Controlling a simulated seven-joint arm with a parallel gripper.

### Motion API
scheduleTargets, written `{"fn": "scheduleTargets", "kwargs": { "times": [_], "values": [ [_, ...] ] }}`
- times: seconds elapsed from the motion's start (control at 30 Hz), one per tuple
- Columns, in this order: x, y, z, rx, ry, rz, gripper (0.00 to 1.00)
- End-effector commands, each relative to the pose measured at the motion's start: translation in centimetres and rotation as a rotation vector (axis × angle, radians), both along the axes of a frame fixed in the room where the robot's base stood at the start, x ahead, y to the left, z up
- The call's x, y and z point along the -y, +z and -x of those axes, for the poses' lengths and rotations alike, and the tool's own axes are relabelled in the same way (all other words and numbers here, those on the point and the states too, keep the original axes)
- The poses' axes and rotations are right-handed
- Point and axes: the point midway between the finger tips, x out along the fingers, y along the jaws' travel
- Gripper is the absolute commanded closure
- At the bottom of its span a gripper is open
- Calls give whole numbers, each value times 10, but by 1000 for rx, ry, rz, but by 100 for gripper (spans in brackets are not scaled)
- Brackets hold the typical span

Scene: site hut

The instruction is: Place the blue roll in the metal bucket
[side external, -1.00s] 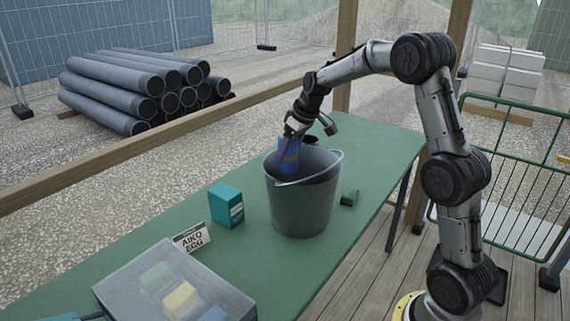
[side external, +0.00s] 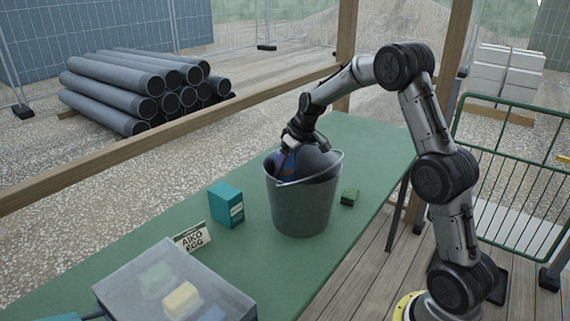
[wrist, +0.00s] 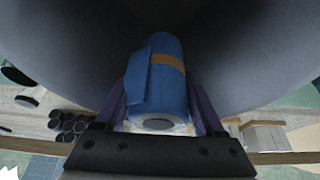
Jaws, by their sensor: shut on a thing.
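The metal bucket (side external: 303,212) stands upright on the green table, grey with a thin wire handle. The blue roll (wrist: 160,85) has a tan band and lies between my fingers in the wrist view, with the dark inside of the bucket around it. My gripper (side external: 287,160) is shut on the roll at the bucket's mouth, toward its left rim. In the side view the roll (side external: 281,163) shows only as a small blue patch; its lower part is hidden by the bucket wall.
A teal box (side external: 226,205) and a name sign (side external: 191,238) stand left of the bucket. A small green block (side external: 349,196) lies to its right. A clear-lidded case (side external: 170,285) is at the near end. The table's far end looks mostly clear.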

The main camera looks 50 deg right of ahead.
Motion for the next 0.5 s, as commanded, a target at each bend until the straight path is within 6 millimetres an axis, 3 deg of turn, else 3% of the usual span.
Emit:
{"fn": "scheduleTargets", "kwargs": {
  "times": [0.33, 0.37, 0.5],
  "values": [
    [0, -7, 0, 2, 0, 1, 92],
    [0, -7, 0, 1, 0, 1, 27],
    [0, -7, 0, 1, 0, 1, 2]
  ]
}}
